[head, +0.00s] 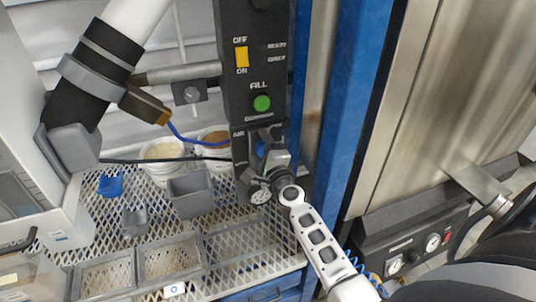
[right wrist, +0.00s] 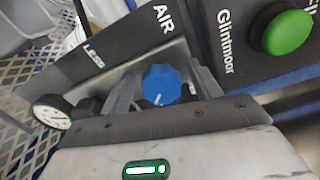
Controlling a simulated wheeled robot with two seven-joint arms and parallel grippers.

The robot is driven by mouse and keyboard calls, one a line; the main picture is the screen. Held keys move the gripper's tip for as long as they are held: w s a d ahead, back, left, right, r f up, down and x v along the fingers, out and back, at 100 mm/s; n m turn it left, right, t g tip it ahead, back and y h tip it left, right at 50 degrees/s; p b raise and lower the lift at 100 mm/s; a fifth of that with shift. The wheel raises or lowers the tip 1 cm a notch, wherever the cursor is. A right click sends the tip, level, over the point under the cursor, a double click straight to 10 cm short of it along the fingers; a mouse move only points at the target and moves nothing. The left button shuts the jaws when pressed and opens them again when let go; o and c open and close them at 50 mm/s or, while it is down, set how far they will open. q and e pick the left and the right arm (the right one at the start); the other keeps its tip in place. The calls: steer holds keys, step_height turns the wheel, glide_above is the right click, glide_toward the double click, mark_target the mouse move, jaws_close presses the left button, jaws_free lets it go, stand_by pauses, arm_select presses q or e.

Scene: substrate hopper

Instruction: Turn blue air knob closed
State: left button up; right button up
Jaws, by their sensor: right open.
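The blue air knob (right wrist: 162,86) sits on the dark panel marked AIR and LESS. It shows a white pointer mark. My right gripper (right wrist: 163,78) is open, with one finger on each side of the knob; I cannot tell whether they touch it. In the head view the right gripper (head: 270,148) is at the lower part of the control column, and only a bit of the blue knob (head: 261,148) shows past it. My left gripper is not in view.
A round gauge (head: 260,194) is just below the knob. A green FILL button (head: 262,103) and a yellow OFF/ON switch (head: 241,56) are above it. Tubs and grey trays stand on the mesh shelf (head: 225,228) at left. A blue post (head: 350,100) rises close on the right.

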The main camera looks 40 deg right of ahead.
steer(key=b+v, duration=0.1)
steer(key=v, duration=1.4)
steer(key=shift+s+a, duration=0.2)
steer(key=shift+s, duration=0.15)
steer(key=shift+a, duration=0.1)
steer(key=s+a+f+n+g+y, duration=0.3)
steer(key=s+a+f+n, duration=0.2)
steer(key=n, duration=0.8)
steer(key=s+a+f+n+g+y, duration=0.4)
steer(key=a+f+n, duration=0.3)
steer(key=a+n, duration=0.4)
steer(key=shift+s+n, duration=0.9)
